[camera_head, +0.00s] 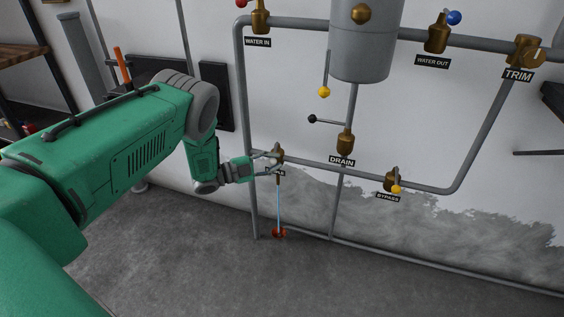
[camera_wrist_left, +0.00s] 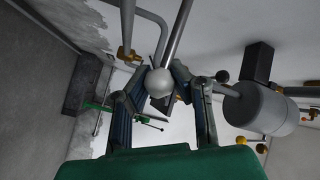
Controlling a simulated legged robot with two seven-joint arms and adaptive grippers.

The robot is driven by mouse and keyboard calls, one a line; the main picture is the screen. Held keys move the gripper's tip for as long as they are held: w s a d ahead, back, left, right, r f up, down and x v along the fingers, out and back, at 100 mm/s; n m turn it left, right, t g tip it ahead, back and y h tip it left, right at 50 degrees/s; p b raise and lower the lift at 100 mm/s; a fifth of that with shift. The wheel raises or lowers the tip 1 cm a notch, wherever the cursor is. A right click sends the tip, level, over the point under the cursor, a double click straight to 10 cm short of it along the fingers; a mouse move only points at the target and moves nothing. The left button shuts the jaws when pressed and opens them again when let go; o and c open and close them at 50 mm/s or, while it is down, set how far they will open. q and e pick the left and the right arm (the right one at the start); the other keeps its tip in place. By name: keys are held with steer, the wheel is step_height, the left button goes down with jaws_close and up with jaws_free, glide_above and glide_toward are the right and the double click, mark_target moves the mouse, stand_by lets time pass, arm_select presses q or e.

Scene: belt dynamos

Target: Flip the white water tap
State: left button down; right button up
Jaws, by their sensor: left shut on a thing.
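The white water tap's round white knob (camera_wrist_left: 160,83) shows in the left wrist view, between the fingers of my left gripper (camera_wrist_left: 160,88). The fingers are closed in on it from both sides. In the head view my left gripper (camera_head: 269,164) is at the brass valve (camera_head: 279,152) on the lower left pipe, and its fingers hide most of the knob and part of the label below. A thin blue-white stream (camera_head: 279,205) runs down from this valve to a small red fitting (camera_head: 279,232) near the floor. My right gripper is in neither view.
A DRAIN valve (camera_head: 345,142) with a black-knobbed lever (camera_head: 312,119) and a BYPASS valve (camera_head: 392,180) with a yellow knob sit to the right. A grey tank (camera_head: 362,45) is above. The grey floor (camera_head: 200,260) in front is clear.

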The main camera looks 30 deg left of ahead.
arm_select(q)
steer(key=a, duration=0.1)
steer(key=s+a, duration=0.1)
steer(key=shift+s+a+f, duration=0.2)
steer(key=shift+a+f, duration=0.15)
steer(key=shift+f, duration=0.05)
stand_by(0.3)
steer(key=c, duration=1.3)
jaws_free()
steer(key=shift+s+a, duration=0.1)
steer(key=shift+a, duration=0.05)
steer(key=v, duration=1.2)
steer(key=shift+a+f, duration=0.1)
steer(key=shift+a, duration=0.1)
